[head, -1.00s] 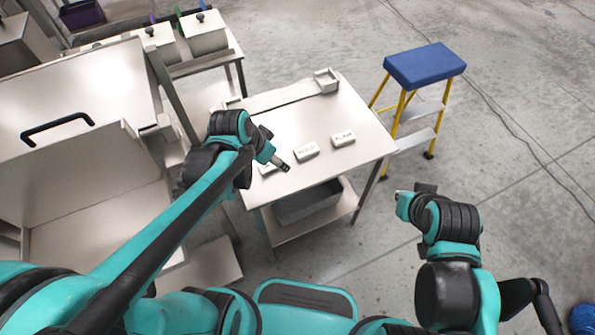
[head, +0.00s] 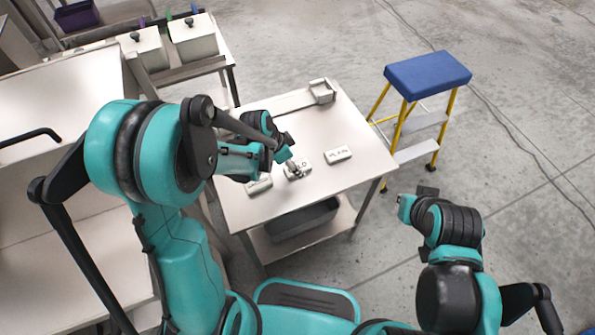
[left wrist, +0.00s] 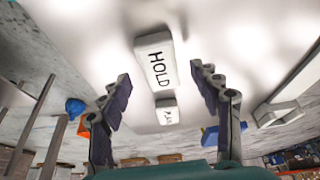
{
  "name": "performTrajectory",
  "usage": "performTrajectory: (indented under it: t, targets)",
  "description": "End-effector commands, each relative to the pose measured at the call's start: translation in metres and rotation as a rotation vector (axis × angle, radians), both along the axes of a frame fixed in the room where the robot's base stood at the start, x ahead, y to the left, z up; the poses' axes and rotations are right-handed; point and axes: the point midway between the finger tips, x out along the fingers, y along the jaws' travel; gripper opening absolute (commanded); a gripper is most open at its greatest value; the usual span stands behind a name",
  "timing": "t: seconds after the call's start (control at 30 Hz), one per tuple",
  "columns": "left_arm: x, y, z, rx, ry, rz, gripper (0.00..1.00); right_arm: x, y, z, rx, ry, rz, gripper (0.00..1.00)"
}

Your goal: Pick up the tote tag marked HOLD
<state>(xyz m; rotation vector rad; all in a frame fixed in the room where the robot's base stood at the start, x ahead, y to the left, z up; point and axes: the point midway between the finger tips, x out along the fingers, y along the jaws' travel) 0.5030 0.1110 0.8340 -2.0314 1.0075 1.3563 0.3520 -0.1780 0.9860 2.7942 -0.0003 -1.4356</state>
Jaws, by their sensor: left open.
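The white tote tag marked HOLD (head: 303,165) lies on the small table, the middle one of three tags in a row. In the left wrist view the HOLD tag (left wrist: 155,60) shows with its lettering clear, between the line of the two spread fingers. My left gripper (head: 294,170) is open at the near edge of this tag and partly covers it in the head view. The open fingers also show in the left wrist view (left wrist: 160,88), with nothing held. My right gripper (head: 404,206) is off to the right of the table, its fingers not clear.
A tag that seems to read PLAIN (head: 338,154) lies to the right, and another tag (head: 259,184) to the left, partly hidden. A small open holder (head: 321,91) stands at the table's back. A grey bin (head: 302,221) sits below. A blue-topped step stool (head: 428,75) stands right.

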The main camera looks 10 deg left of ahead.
Motion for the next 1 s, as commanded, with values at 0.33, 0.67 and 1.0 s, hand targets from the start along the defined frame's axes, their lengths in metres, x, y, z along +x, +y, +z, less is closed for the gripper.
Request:
performTrajectory:
  t: [0.33,0.67,1.0]
  targets:
    - [0.005,-0.006,-0.018,0.000,0.000,0.001,0.63,0.000,0.000,-0.009,0.000,0.000,0.000,0.00]
    - [0.005,-0.006,-0.018,0.000,0.000,0.001,0.14,0.000,0.000,-0.009,0.000,0.000,0.000,0.00]
    - [0.004,-0.006,-0.009,0.000,0.000,0.001,0.14,0.000,0.000,-0.004,0.000,0.000,0.000,0.00]
